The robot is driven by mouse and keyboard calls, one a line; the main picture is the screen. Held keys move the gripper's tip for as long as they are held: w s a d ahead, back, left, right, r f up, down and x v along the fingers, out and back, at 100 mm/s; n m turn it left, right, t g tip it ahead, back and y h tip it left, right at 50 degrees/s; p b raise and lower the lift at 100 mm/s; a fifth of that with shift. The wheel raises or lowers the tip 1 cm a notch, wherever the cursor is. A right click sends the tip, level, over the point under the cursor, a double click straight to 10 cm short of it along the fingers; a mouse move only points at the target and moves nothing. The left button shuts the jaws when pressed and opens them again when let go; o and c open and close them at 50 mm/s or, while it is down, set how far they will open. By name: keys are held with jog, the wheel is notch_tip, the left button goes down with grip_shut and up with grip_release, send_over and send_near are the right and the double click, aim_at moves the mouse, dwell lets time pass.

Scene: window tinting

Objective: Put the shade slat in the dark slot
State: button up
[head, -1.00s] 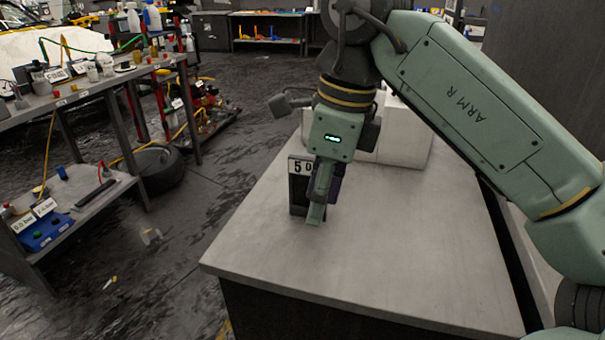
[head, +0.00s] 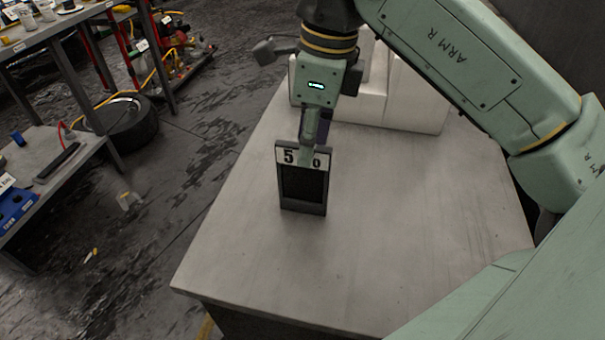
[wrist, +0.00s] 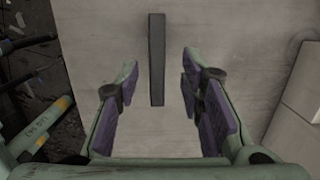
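A dark upright frame (head: 303,205) stands on the pale table. It has a white top label reading "5" and "0", partly covered by my gripper. A darker panel (head: 302,183) fills its opening; I cannot tell whether this is the shade slat or an empty dark slot. My gripper (head: 312,153) is at the frame's top edge in the head view. In the wrist view my gripper (wrist: 160,92) is open, its purple-padded fingers wide apart with nothing held. A narrow dark bar (wrist: 157,60), seemingly the frame seen from above, shows between and ahead of them, touching neither.
The pale table (head: 250,265) is clear in front of the frame. A white stepped block (head: 415,100) stands behind, to the right; its side also shows in the wrist view (wrist: 300,95). A grey shelf unit (head: 70,165) and a tire (head: 125,127) are off to the left.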

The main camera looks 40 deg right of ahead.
aim_at(303, 182)
jog(key=f, duration=0.2)
jog(key=f+p, duration=0.1)
jog(key=f, duration=0.1)
jog(key=w+a+f, duration=0.1)
jog(key=f, duration=0.1)
jog(key=shift+a+f, duration=0.1)
jog(key=shift+f, duration=0.25)
jog(key=shift+f+b, duration=0.25)
jog(key=shift+b, duration=0.05)
dwell(0.4)
jog(key=shift+c, duration=0.5)
grip_shut()
